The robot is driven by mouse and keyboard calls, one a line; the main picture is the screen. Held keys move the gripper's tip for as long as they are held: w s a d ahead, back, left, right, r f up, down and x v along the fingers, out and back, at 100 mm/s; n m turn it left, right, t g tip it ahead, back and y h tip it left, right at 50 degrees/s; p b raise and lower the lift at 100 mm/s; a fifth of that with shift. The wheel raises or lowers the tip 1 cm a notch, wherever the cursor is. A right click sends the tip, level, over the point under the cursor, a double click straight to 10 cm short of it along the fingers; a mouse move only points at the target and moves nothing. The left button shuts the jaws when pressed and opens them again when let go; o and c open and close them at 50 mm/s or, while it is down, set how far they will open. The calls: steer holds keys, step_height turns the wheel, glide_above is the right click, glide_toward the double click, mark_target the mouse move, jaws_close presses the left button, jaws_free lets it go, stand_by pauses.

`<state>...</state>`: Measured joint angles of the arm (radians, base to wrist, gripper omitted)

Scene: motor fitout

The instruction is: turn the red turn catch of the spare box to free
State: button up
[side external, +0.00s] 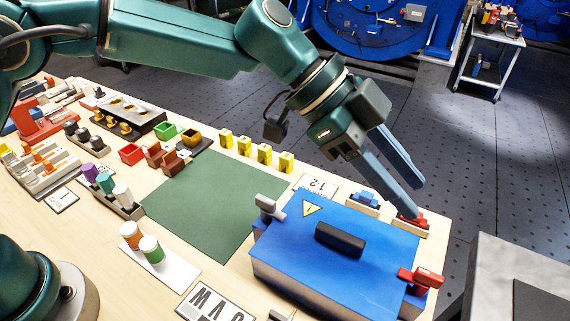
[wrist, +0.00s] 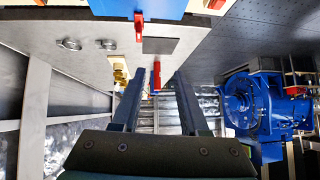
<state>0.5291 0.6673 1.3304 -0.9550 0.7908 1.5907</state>
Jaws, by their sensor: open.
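The blue box (side external: 345,252) has a black handle and a yellow warning sign on its lid. A red turn catch (side external: 421,278) sticks out at the box's right end. In the wrist view a red catch (wrist: 138,28) shows at the edge of the blue box (wrist: 130,6), near the top. My gripper (side external: 416,198) is open and empty, pointing down at the back right of the box; in the side view its tips overlap a small red part (side external: 411,222). In the wrist view its fingers (wrist: 159,80) stand apart, below the catch in the picture and not touching it.
A grey catch (side external: 268,207) sits at the box's left end. A blue part (side external: 365,198) on a block stands behind the box. A green mat (side external: 200,210) and yellow blocks (side external: 264,153) lie left. A grey cabinet (side external: 515,260) stands at the right.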

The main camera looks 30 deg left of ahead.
steer(key=g, duration=0.2)
glide_toward(431, 274)
steer(key=x, duration=0.3)
steer(key=shift+s+d+f, duration=0.1)
steer(key=shift+d+f, duration=0.15)
steer(key=shift+x, duration=2.4)
jaws_close()
